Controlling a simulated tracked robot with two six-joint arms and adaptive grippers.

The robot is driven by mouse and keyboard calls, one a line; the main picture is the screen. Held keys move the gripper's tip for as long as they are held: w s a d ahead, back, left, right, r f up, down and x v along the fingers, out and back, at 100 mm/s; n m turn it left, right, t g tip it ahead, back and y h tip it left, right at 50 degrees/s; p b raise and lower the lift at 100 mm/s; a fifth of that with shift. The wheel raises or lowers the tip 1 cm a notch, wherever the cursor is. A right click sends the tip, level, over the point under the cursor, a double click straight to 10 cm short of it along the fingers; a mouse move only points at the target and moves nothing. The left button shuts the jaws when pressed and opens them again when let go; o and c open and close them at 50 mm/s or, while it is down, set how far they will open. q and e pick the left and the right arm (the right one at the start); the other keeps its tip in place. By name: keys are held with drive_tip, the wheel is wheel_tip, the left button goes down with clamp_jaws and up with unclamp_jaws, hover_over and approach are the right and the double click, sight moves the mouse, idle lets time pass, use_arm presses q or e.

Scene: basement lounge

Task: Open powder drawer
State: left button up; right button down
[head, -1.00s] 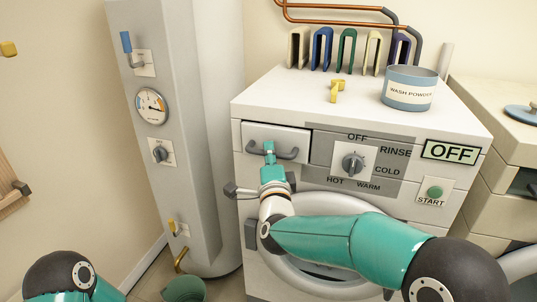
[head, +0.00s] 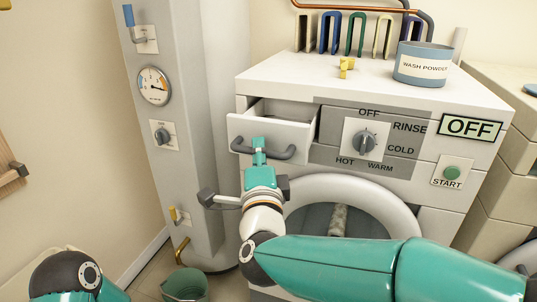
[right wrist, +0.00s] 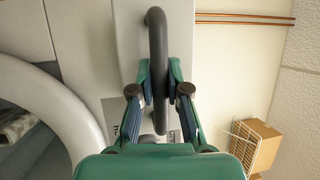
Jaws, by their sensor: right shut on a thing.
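The powder drawer (head: 270,127) at the washing machine's upper left is pulled part way out, and its inside shows from above. Its dark grey bar handle (head: 282,153) is on the front. My right gripper (head: 258,150) is shut on this handle. In the right wrist view the handle (right wrist: 157,60) runs between the two fingers of my right gripper (right wrist: 160,98). My left gripper is not in view; only part of my left arm shows at the lower left.
A blue wash powder tub (head: 425,64) and a small yellow object (head: 346,67) stand on the washing machine (head: 300,75). The round door (head: 385,205) is below the drawer. A grey boiler column (head: 190,130) stands close on the left, with a green bucket (head: 186,286) at its foot.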

drive_tip(key=s, duration=0.1)
drive_tip(key=s+a+b, duration=0.1)
drive_tip(key=s, duration=0.2)
drive_tip(key=shift+s+a+f, duration=0.25)
drive_tip(key=shift+f, duration=0.05)
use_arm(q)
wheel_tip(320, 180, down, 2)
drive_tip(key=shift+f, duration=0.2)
use_arm(e)
drive_tip(key=c, duration=1.2)
unclamp_jaws()
drive_tip(key=shift+o, duration=0.3)
drive_tip(key=shift+r, duration=0.1)
drive_tip(key=v, duration=0.7)
drive_tip(key=shift+s, duration=0.2)
